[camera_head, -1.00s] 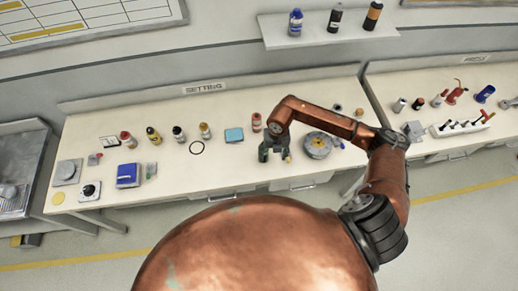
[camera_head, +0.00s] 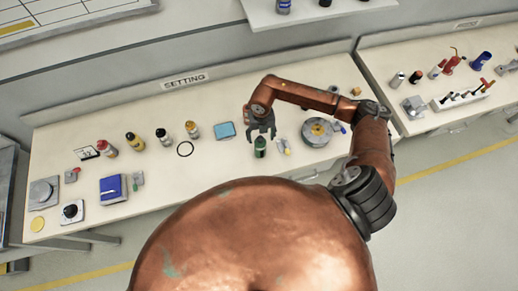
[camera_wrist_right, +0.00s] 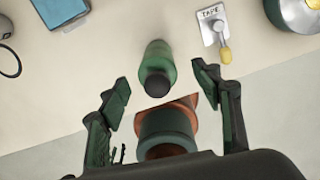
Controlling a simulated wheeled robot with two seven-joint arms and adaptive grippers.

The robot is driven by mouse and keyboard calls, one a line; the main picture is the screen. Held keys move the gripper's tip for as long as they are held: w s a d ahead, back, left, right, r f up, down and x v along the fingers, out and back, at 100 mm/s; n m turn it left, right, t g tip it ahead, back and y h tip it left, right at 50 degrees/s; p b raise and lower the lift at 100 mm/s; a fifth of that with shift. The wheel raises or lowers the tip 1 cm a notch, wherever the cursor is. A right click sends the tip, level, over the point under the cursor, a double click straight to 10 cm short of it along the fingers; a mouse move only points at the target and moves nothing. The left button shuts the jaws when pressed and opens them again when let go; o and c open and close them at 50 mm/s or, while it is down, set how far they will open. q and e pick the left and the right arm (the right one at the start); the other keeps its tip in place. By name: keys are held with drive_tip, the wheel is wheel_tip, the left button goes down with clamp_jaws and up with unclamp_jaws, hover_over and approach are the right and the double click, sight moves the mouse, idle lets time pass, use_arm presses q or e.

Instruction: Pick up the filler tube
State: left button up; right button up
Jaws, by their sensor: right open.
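A green tube with a dark cap (camera_head: 260,147), which I take to be the filler tube, stands on the near part of the long bench. In the right wrist view the same tube (camera_wrist_right: 157,66) is ahead of and between the spread fingers, with its dark end towards the camera. My right gripper (camera_head: 262,133) is open and empty, just by the tube; the fingers (camera_wrist_right: 160,90) show a gap on either side of it. I cannot tell whether they touch it. My left gripper is not in view.
A small piece labelled TAPE with a yellow tip (camera_wrist_right: 214,30) lies right of the tube. A round grey-and-yellow reel (camera_head: 318,131) is further right. A blue pad (camera_head: 225,130), a black ring (camera_head: 185,149) and several bottles stand left. The bench's front edge is close.

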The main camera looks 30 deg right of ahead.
sight(260, 149)
wheel_tip(260, 149, down, 2)
drive_tip(key=shift+f+b, duration=0.15)
drive_tip(key=shift+b, duration=0.6)
drive_tip(key=shift+f, duration=1.3)
drive_tip(key=f, duration=0.1)
drive_tip(key=f+p, duration=0.1)
drive_tip(key=f, duration=0.3)
drive_tip(key=shift+s+a+p, duration=0.15)
drive_tip(key=shift+a+p, duration=0.15)
drive_tip(key=shift+a, duration=0.05)
drive_tip(key=shift+f, duration=0.3)
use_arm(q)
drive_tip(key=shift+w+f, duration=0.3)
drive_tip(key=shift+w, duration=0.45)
use_arm(e)
drive_tip(key=shift+c, duration=0.4)
drive_tip(key=c, duration=1.3)
